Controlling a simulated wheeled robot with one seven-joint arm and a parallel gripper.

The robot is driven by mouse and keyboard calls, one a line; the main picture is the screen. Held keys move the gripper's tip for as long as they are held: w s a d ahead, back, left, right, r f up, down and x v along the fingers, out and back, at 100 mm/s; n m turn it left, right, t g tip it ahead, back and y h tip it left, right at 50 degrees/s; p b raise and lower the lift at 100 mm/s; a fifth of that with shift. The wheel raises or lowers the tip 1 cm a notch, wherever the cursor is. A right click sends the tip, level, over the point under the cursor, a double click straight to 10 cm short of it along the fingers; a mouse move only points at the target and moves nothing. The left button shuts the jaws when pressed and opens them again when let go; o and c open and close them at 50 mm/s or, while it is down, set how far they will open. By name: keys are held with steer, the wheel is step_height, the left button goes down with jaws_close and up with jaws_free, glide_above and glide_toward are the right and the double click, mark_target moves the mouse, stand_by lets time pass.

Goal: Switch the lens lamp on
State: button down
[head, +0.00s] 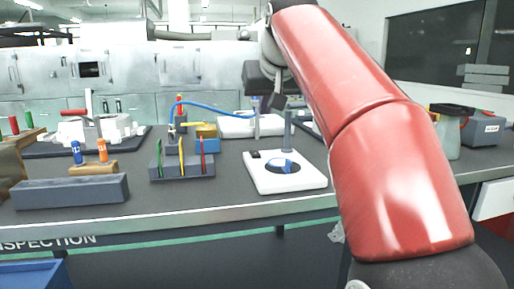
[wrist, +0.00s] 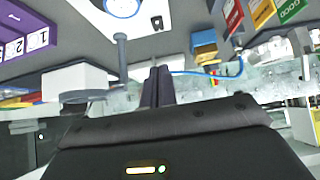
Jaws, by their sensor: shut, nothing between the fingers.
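The lens lamp appears to be the white-based stand (head: 262,184) at the table's front middle. A round blue-and-white disc (head: 285,166) lies on its base, a grey post (head: 288,132) rises at its back, and a small black switch-like block (head: 255,154) sits at the back left corner. In the wrist view its base (wrist: 143,18), post (wrist: 121,55) and dark block (wrist: 157,22) show at the top. My gripper (wrist: 157,72) is shut and empty. In the head view it is above and behind the base, partly hidden by my red arm. I cannot tell whether the lamp is lit.
A grey rack (head: 182,170) with coloured upright tools stands left of the lamp. A blue hose (head: 217,110) arches behind it. A long dark block (head: 70,191) lies at the front left. A grey case (head: 480,131) stands at the right. The table front around the lamp's base is clear.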

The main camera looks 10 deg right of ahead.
stand_by(0.3)
steer(key=b, duration=0.2)
glide_above(257, 153)
steer(key=s, duration=0.3)
steer(key=f, duration=0.6)
steer(key=shift+w+f, duration=0.2)
steer(key=shift+f, duration=0.2)
steer(key=f, duration=0.1)
steer(key=f+b, duration=0.1)
steer(key=shift+w+f, duration=0.2)
steer(key=shift+f, duration=0.95)
steer(key=shift+f+b, duration=0.5)
steer(key=shift+b, duration=0.6)
steer(key=shift+s+t+b, duration=0.1)
steer(key=shift+t+b, duration=0.25)
steer(key=shift+t, duration=0.05)
steer(key=shift+r+p, duration=1.05)
steer(key=shift+p, duration=0.15)
